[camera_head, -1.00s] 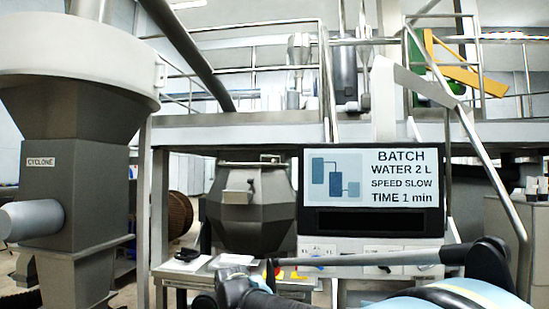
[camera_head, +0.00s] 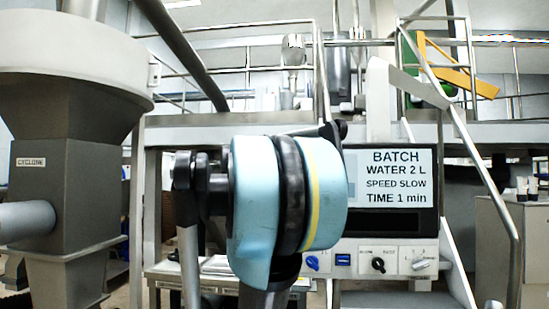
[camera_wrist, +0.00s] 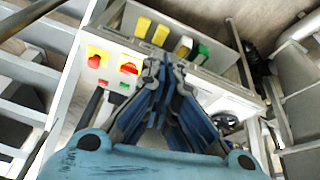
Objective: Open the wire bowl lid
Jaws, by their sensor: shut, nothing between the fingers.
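No wire bowl lid can be made out in either view now. In the head view my own arm's blue joint covers the place where the grey faceted bowl stood a second ago. My gripper (camera_wrist: 166,72) shows in the wrist view, with its blue and dark fingers drawn together and nothing between them. It is in front of a control panel (camera_wrist: 110,78) with red and green buttons. How far the fingertips are from the panel cannot be told. The gripper itself is not clear in the head view.
A grey cyclone hopper (camera_head: 70,170) stands at the left. A batch sign (camera_head: 398,178) hangs right of my arm, above a panel with knobs (camera_head: 378,265). Yellow buttons (camera_wrist: 161,35), a green one and a dark handwheel (camera_wrist: 225,123) show in the wrist view. Railings (camera_head: 480,160) stand at the right.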

